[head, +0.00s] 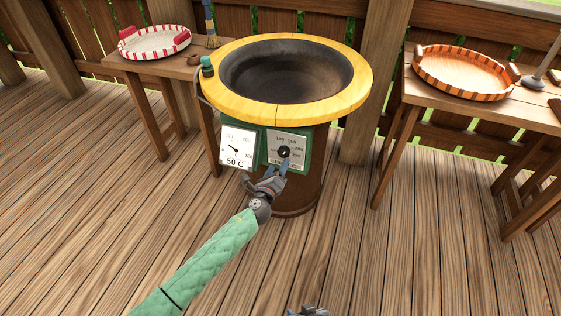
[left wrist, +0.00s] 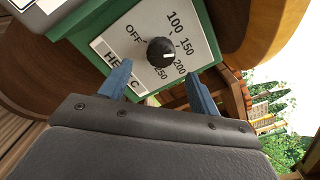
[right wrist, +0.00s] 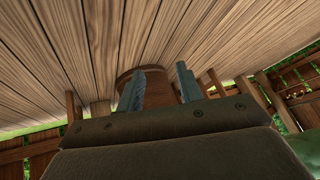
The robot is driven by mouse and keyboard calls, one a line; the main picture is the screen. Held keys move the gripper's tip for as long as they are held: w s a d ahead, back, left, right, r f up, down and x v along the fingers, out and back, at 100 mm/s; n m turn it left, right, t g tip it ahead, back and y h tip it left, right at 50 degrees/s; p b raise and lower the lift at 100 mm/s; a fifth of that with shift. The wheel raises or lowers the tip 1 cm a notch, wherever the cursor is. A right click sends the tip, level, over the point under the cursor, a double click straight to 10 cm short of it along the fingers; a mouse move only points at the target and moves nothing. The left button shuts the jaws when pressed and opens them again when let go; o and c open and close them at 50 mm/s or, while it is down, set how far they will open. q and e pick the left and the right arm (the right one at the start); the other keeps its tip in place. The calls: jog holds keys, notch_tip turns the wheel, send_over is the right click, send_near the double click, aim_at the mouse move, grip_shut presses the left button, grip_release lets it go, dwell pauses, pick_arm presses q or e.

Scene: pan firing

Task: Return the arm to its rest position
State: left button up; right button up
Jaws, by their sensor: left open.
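My left gripper (head: 277,171) is in front of the heater panel (head: 301,142) on the round fire pan stand. Its blue fingers (left wrist: 158,82) are spread apart, with nothing between them. The black dial knob (left wrist: 161,51) shows just beyond the fingertips in the left wrist view and also in the head view (head: 284,152). I cannot tell if a finger touches the panel. My right gripper (head: 308,311) barely shows at the bottom edge of the head view. In the right wrist view its fingers (right wrist: 158,77) are apart and empty.
The pan (head: 287,74) has a wide yellow rim (head: 352,104). A gauge (head: 238,147) reading 50 C hangs beside the dial panel. A red-and-white tray (head: 153,44) stands on the left table, and an orange striped tray (head: 462,73) on the right table. The wooden floor (head: 400,260) is clear.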

pick_arm(q)
jog(key=shift+s+a, duration=0.15)
jog(key=shift+s, duration=0.5)
pick_arm(e)
jog(key=shift+s+f, duration=0.6)
jog(key=shift+s, duration=0.15)
jog(key=shift+w, duration=0.1)
